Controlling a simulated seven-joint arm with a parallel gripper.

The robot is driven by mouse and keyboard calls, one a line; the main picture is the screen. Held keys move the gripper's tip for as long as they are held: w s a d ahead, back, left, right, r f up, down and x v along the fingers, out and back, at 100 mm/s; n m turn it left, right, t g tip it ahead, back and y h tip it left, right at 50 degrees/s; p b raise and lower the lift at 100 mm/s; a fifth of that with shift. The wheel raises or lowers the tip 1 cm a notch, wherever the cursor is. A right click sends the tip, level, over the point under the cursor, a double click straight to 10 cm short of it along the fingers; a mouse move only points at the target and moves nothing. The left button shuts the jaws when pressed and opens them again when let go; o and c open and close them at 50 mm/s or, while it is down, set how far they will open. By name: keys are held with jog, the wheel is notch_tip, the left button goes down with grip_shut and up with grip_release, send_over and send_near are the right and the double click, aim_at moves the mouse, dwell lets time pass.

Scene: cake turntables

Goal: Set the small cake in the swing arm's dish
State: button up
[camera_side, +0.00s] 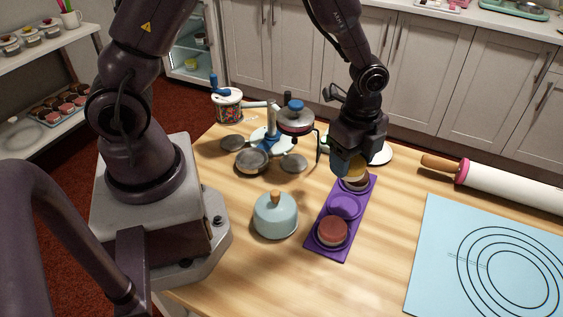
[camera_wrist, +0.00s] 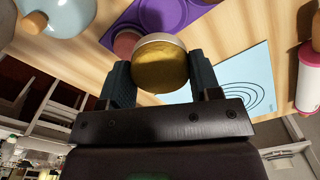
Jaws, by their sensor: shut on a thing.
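My gripper (camera_side: 346,160) is shut on a small cake with a yellow top (camera_side: 356,170), held over the far end of the purple tray. In the wrist view the cake (camera_wrist: 160,62) sits between the two dark fingers. The stand with a blue post (camera_side: 270,138) is left of my gripper. Grey dishes hang around it, including a front dish (camera_side: 252,161), a right dish (camera_side: 293,163) and a left dish (camera_side: 232,142). They look empty. A round lidded dish with a blue knob (camera_side: 295,120) sits higher, at the right. I cannot tell which dish the swing arm carries.
The purple tray (camera_side: 327,222) has a red-brown cake (camera_side: 332,231) in its near compartment and an empty middle. A pale blue domed pot (camera_side: 275,217) stands left of it. A patterned tin (camera_side: 228,107), a rolling pin (camera_side: 500,182) and a blue mat (camera_side: 430,225) lie farther out.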

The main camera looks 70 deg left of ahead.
notch_tip(320, 180, up, 11)
jog(key=n, duration=1)
send_over(252, 159)
notch_tip(252, 159, down, 11)
jog(key=shift+f, duration=4.55)
jog(key=shift+f, duration=0.1)
jog(key=o, duration=0.9)
